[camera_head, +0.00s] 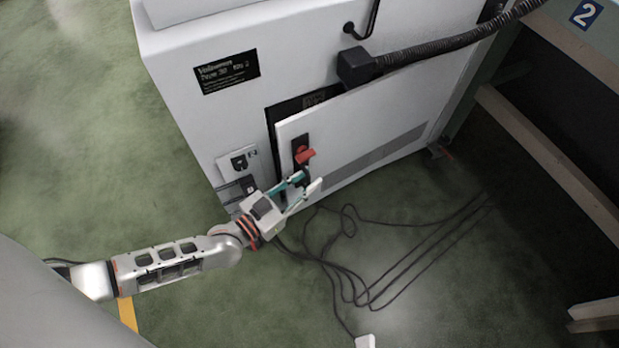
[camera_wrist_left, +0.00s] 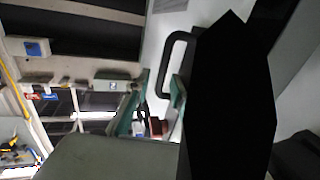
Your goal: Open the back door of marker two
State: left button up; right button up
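The back door (camera_head: 350,140) is a pale panel low on the white machine cabinet (camera_head: 290,40). It stands slightly ajar, with a dark gap along its left and top edges. A red handle (camera_head: 305,156) on a black plate sits near its left edge. My left gripper (camera_head: 308,181) is just below the handle, with its teal fingers apart. In the left wrist view the fingers (camera_wrist_left: 160,97) are also apart, and a small reddish part (camera_wrist_left: 157,126) shows between them. I cannot tell whether a finger touches the door. My right gripper is not in view.
The blue marker with a white 2 (camera_head: 585,14) is on a beam at the top right. A thick black hose (camera_head: 450,45) runs from the cabinet. Loose black cables (camera_head: 350,270) lie on the green floor below the door. A pale wooden frame (camera_head: 550,150) stands at the right.

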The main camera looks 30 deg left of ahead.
pick_arm(q)
jog(key=shift+w+d, duration=0.15)
jog(key=shift+w, duration=0.2)
grip_shut()
